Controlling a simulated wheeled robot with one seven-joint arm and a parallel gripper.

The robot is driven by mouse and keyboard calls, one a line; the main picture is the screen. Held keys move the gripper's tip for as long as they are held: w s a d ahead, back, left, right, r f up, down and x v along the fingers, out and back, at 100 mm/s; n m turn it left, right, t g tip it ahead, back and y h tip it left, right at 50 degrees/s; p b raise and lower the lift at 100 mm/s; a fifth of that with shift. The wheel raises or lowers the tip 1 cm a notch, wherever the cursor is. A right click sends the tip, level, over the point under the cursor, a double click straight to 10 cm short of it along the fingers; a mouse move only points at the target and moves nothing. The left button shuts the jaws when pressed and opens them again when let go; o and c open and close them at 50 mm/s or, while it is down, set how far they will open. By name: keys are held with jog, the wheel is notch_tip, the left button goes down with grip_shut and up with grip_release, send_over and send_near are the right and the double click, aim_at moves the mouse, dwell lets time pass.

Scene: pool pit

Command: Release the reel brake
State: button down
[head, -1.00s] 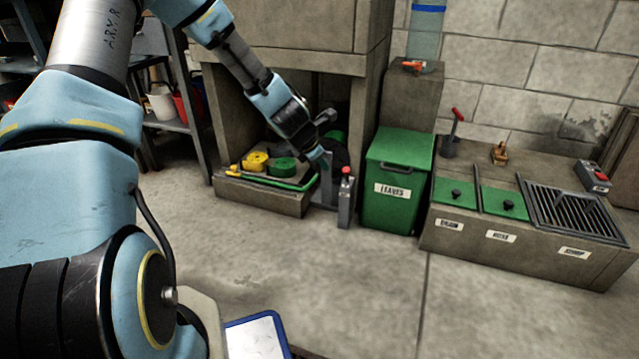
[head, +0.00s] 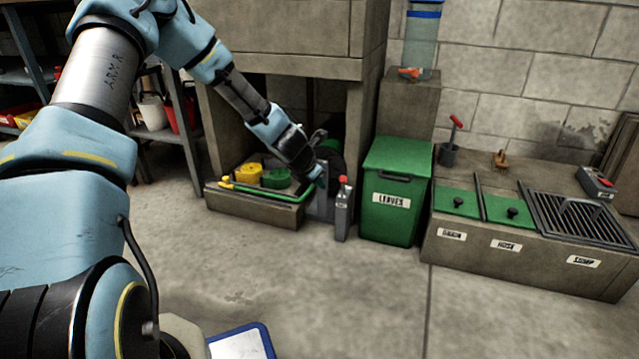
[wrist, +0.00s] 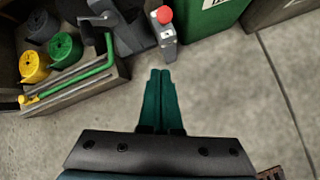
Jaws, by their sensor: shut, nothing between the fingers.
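A grey post with a red knob on top (head: 343,208), likely the reel brake, stands on the floor in front of the grey reel stand. The knob and post also show at the top of the wrist view (wrist: 168,44). My gripper (head: 321,182) is beside the post, just left of the knob in the head view. In the wrist view its two green fingers (wrist: 160,72) are together and empty, their tips pointing toward the post's lower part with a small gap visible. The grey reel stand (wrist: 128,32) is left of the post. The reel behind is mostly hidden by my arm.
A low concrete tray (head: 252,208) with yellow and green rolls and a green pipe is on the left. A green bin labelled LEAVES (head: 395,195) stands close right of the post. Concrete pillars and an overhang enclose the reel.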

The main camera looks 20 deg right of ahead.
aim_at(344, 185)
jog(key=w+d+f+b, duration=0.2)
jog(key=w+d+f, duration=0.1)
jog(key=d, duration=0.3)
jog(key=shift+w+d+f+b, duration=0.25)
jog(key=shift+d+f+b, duration=0.1)
jog(key=shift+r+p, duration=0.2)
jog(key=shift+p, duration=0.4)
jog(key=p, duration=0.3)
jog(key=shift+w+d+r, duration=0.1)
jog(key=shift+w, duration=0.05)
